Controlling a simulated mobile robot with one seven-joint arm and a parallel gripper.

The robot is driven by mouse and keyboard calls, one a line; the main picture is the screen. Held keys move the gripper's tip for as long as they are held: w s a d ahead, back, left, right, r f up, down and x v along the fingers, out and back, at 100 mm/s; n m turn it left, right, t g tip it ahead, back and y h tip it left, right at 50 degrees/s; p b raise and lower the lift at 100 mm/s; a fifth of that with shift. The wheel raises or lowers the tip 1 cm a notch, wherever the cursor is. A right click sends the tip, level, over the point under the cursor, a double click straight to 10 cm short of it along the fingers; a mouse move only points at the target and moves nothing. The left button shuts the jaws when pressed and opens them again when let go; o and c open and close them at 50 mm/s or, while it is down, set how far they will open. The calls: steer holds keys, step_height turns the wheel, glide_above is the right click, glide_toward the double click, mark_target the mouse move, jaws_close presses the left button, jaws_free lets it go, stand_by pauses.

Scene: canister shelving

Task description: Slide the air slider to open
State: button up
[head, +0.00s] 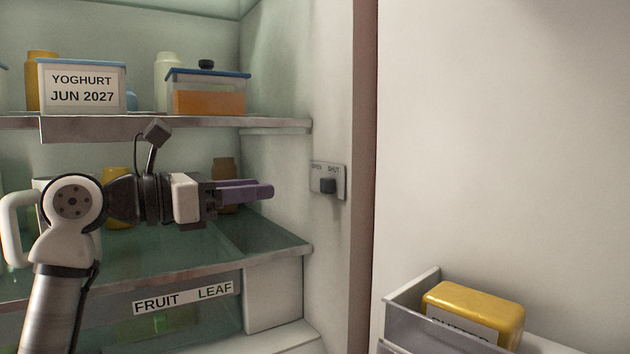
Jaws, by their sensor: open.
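The air slider is a dark knob (328,186) on a small grey plate (316,176) on the inner right wall of the fridge, in the head view. The plate is marked with SHUT at its right and a partly legible word at its left. The knob sits toward the right, under SHUT. My gripper (268,190), with purple fingers, points right toward the slider and is apart from it. It is open and empty. In this side-on view the fingers overlap, so the gap between them is hardly seen.
The upper shelf (180,122) holds a yoghurt tub (82,88) and an orange-filled container (208,94). A glass shelf (170,262) and a drawer (190,316) lie below. The open door at right has a bin (412,290) with a yellow box (474,310). The space between gripper and slider looks clear.

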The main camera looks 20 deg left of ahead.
mark_target(322, 182)
steer(key=p+x, duration=0.2)
steer(key=x, duration=0.9)
steer(key=shift+w+d, duration=0.15)
steer(key=shift+c, duration=0.4)
jaws_close()
